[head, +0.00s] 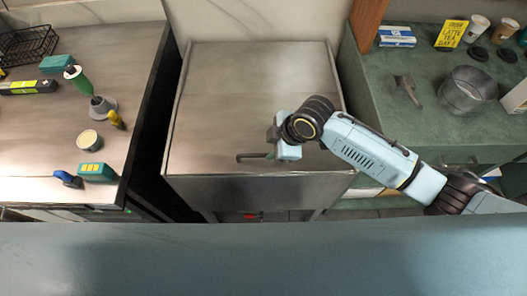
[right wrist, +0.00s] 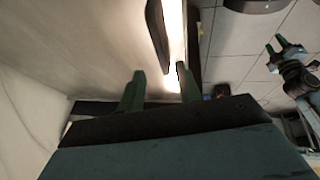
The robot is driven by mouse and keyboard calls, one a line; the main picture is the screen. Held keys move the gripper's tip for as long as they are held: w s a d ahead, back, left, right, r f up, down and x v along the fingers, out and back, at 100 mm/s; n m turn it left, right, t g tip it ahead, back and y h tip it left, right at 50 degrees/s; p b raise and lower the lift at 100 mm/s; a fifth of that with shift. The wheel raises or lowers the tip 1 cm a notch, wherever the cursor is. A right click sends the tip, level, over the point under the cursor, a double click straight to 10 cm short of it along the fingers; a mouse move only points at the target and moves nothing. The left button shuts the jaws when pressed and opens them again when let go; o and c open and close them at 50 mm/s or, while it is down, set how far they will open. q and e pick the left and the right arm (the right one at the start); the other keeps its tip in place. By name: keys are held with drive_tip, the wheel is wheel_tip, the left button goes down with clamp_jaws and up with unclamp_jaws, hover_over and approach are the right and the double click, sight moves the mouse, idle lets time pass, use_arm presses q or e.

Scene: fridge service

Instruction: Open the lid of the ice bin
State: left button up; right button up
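The ice bin is the steel cabinet in the middle of the head view, with a flat closed lid (head: 235,95) and a plain front (head: 250,192). A dark bar handle (head: 250,156) lies near the lid's front edge. My right gripper (head: 272,153) is at the handle's right end, above the front edge. In the right wrist view its two green fingers (right wrist: 160,88) are apart with nothing between them. The dark handle (right wrist: 157,35) shows beyond the fingertips. My left gripper (right wrist: 288,48) shows only at the right of the right wrist view, with its fingers apart.
A left counter (head: 40,130) holds bottles, a sponge box and a wire basket (head: 27,45). A green right counter (head: 430,125) holds a metal pot (head: 467,90), cups and a yellow sign (head: 451,34). Dark gaps separate the bin from both counters. A wall stands behind the lid.

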sight(261, 155)
drive_tip(key=x, duration=0.6)
drive_tip(key=shift+f+b, duration=0.15)
drive_tip(key=shift+b, duration=0.2)
clamp_jaws()
